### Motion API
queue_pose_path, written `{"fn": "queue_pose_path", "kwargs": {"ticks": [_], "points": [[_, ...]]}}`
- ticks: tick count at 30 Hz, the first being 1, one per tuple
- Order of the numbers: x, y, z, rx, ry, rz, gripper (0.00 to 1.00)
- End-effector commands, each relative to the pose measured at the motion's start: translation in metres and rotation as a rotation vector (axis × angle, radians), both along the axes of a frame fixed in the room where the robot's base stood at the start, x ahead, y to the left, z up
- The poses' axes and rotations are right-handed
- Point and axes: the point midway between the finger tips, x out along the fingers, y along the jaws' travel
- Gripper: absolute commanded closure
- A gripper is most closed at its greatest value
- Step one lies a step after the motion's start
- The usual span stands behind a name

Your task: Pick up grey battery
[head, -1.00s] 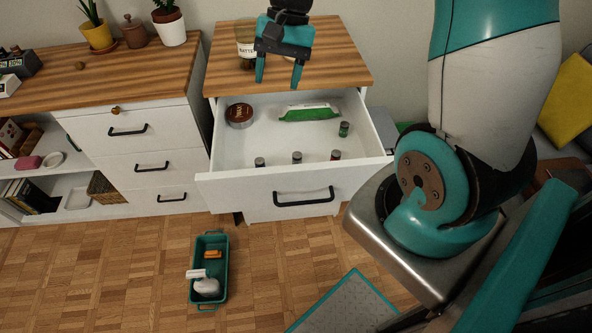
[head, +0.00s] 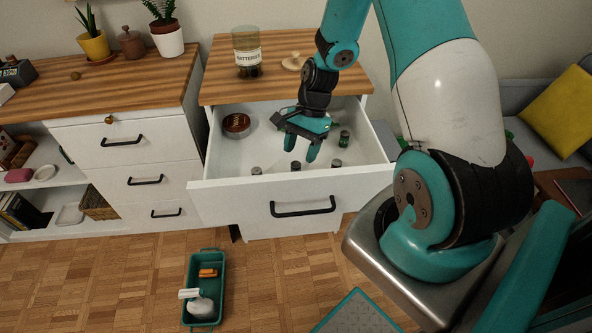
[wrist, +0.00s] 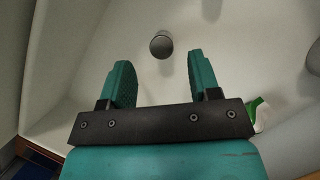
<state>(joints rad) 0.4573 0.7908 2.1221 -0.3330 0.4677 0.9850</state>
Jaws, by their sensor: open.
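My gripper (head: 302,152) is open and empty, reaching down into the open white drawer (head: 212,172). Small upright batteries stand near the drawer's front: a left one (head: 256,171), a middle one (head: 296,166) below my fingers, and a right one (head: 336,164). A green-sided battery (head: 344,137) stands farther back on the right. In the wrist view, a grey round battery top (wrist: 161,44) shows beyond the fingertips, between their lines and apart from both. Its side is hidden, and I cannot tell which battery it is.
A round brown tin (head: 236,125) lies at the drawer's back left. A green-and-white packet (wrist: 259,112) is mostly hidden behind my gripper. On the cabinet top stand a jar labelled batteries (head: 247,52) and a wooden lid (head: 294,62). Drawer walls surround my gripper.

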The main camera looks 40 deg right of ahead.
Motion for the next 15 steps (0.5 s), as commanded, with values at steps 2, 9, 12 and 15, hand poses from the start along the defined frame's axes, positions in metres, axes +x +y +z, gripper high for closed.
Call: {"fn": "queue_pose_path", "kwargs": {"ticks": [2, 9, 12, 15], "points": [[0.000, 0.002, -0.004, 0.000, 0.000, 0.000, 0.43], [-0.002, 0.013, -0.036, 0.001, 0.003, 0.002, 0.43], [-0.003, 0.017, -0.047, 0.001, 0.002, 0.002, 0.43], [-0.003, 0.018, -0.051, -0.001, -0.002, 0.001, 0.43]]}}
